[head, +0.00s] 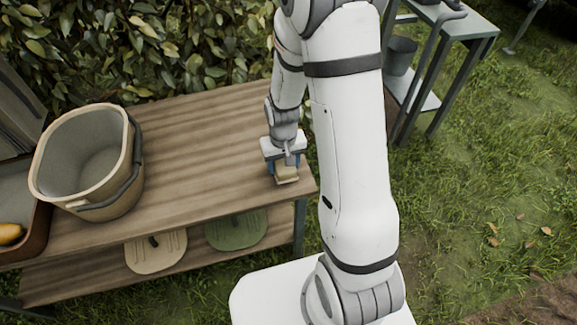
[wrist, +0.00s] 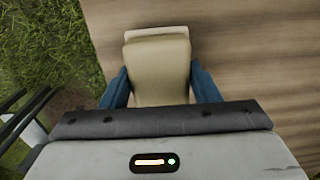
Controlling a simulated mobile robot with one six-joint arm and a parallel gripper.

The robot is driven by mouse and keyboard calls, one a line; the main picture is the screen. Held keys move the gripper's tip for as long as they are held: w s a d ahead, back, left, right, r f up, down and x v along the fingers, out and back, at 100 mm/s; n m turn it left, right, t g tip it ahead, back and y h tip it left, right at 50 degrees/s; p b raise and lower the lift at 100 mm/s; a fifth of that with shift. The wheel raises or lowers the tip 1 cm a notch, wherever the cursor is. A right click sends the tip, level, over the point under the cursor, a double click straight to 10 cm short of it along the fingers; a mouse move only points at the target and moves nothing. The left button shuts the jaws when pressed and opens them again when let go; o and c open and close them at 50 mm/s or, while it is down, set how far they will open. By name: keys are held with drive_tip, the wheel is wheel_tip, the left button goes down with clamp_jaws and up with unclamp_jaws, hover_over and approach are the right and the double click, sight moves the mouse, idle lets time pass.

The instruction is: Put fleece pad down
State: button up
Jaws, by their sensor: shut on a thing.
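The fleece pad (head: 287,173) is a small tan block with a paler cream layer at its far end. My gripper (head: 284,163) points down over the right end of the wooden table (head: 200,140) and is shut on the pad. In the wrist view the pad (wrist: 158,65) sits between the two blue fingers of my gripper (wrist: 160,80), with wood grain behind it. The pad is at or just above the tabletop, near the right edge; I cannot tell whether its underside touches. My gripper hides part of the pad.
A beige bucket (head: 110,180) with a dark handle stands on the table's left. A brown crate (head: 36,235) with a yellow fruit (head: 11,233) is at far left. Beige (head: 157,252) and green (head: 236,232) flat items show below. The middle tabletop is clear.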

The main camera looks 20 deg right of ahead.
drive_tip(key=shift+f, duration=1)
drive_tip(key=o, duration=1)
wheel_tip(320, 180, up, 13)
drive_tip(key=p, duration=0.2)
drive_tip(key=s+r, duration=0.4)
drive_tip(key=s+d+r+t, duration=0.1)
drive_tip(key=s+r, duration=0.4)
drive_tip(key=s+r+t, duration=0.1)
drive_tip(key=s+r, duration=0.3)
drive_tip(key=shift+s+d+r, duration=0.15)
drive_tip(key=shift+s, duration=0.15)
